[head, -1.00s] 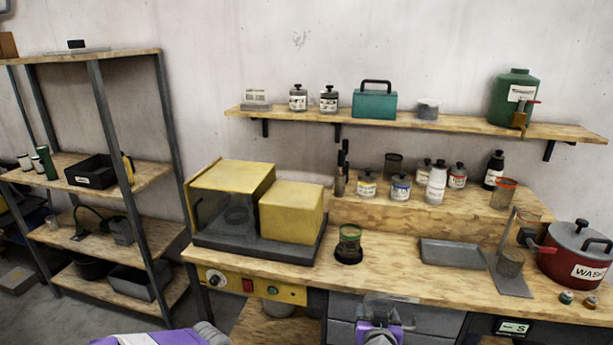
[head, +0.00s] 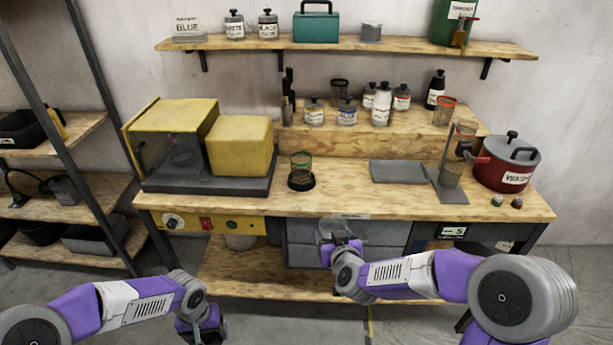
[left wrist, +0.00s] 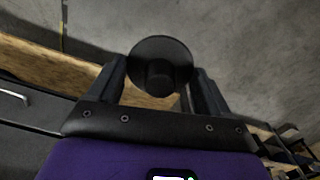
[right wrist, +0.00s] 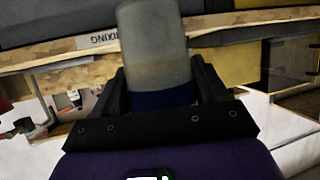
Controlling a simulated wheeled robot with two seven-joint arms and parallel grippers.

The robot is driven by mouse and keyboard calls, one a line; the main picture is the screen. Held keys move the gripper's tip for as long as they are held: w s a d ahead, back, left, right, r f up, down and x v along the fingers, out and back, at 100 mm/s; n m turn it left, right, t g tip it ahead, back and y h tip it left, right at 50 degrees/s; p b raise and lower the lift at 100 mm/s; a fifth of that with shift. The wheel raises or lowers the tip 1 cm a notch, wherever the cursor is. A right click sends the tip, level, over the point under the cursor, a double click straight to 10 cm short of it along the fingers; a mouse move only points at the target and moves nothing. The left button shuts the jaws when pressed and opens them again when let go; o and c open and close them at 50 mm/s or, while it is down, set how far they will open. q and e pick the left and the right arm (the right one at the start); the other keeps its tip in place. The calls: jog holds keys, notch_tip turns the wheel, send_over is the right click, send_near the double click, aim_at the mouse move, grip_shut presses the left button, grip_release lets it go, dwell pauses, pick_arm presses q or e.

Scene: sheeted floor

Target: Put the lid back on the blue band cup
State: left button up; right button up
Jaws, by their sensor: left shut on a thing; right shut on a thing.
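My right gripper (head: 343,243) is shut on the blue band cup (right wrist: 155,45), in front of the bench drawers. The cup is clear and greyish; its blue band (right wrist: 165,99) shows between the fingers in the right wrist view. In the head view the cup (head: 334,228) is faint against the drawers. My left gripper (head: 204,328) is low at the left, in front of the bench. In the left wrist view it is shut on a dark round lid (left wrist: 160,52) with a knob. The lid is apart from the cup.
The wooden bench (head: 390,205) carries a yellow machine (head: 240,147), a green-rimmed cup (head: 301,170), a grey tray (head: 397,171) and a red pot (head: 507,165). Several bottles stand on the riser behind. A shelf rack (head: 85,150) stands left. Floor between bench and arms looks clear.

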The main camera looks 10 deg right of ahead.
jog(key=s+a+f+n+g+y, duration=0.1)
jog(key=s+a+f+n+y, duration=0.3)
jog(key=a+f, duration=0.2)
jog(key=s+a+f+n+g+y, duration=0.2)
jog(key=s+a+f+n+y, duration=0.1)
jog(key=a+f, duration=0.4)
jog(key=shift+s+a+f+n+y, duration=0.25)
jog(key=shift+s+n+y, duration=0.2)
jog(key=shift+y, duration=0.45)
pick_arm(q)
jog(key=shift+w, duration=0.1)
jog(key=w+d+r+n, duration=0.2)
jog(key=w+d+r, duration=0.1)
jog(key=d+r, duration=0.4)
jog(key=w+d+r+n, duration=0.2)
jog(key=d+r, duration=0.6)
jog(key=d, duration=0.6)
jog(key=shift+w+r+n, duration=0.25)
jog(key=shift+w+n, duration=0.15)
jog(key=shift+n, duration=0.2)
pick_arm(e)
jog(key=shift+w, duration=0.1)
pick_arm(q)
jog(key=shift+f, duration=2.05)
jog(key=shift+f, duration=0.85)
